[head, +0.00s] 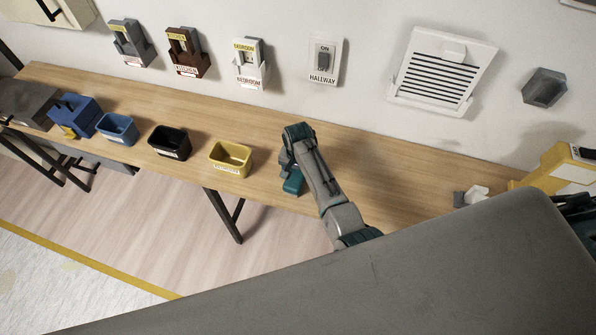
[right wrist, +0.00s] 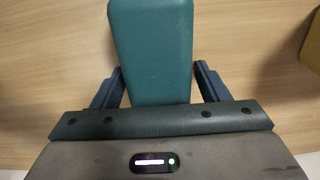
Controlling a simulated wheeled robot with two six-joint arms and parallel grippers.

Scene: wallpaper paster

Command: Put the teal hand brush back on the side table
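The teal hand brush (head: 293,183) is at the front edge of the long wooden table (head: 400,170), beside the yellow bin. My right gripper (head: 290,160) is over it, partly hidden by its own arm. In the right wrist view the teal block of the brush (right wrist: 152,50) lies between the two dark fingers (right wrist: 158,85). The fingertips are close to its sides, and a narrow strip of wood shows beside the right finger. I cannot tell whether they touch it, or whether the brush rests on the wood. My left gripper is not in view.
Left of my gripper stand a yellow bin (head: 231,158), a black bin (head: 169,142) and a blue bin (head: 118,129). A blue device (head: 78,113) is farther left. Wall holders, a switch (head: 324,62) and a vent (head: 443,72) are behind. The table right of my arm is mostly clear.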

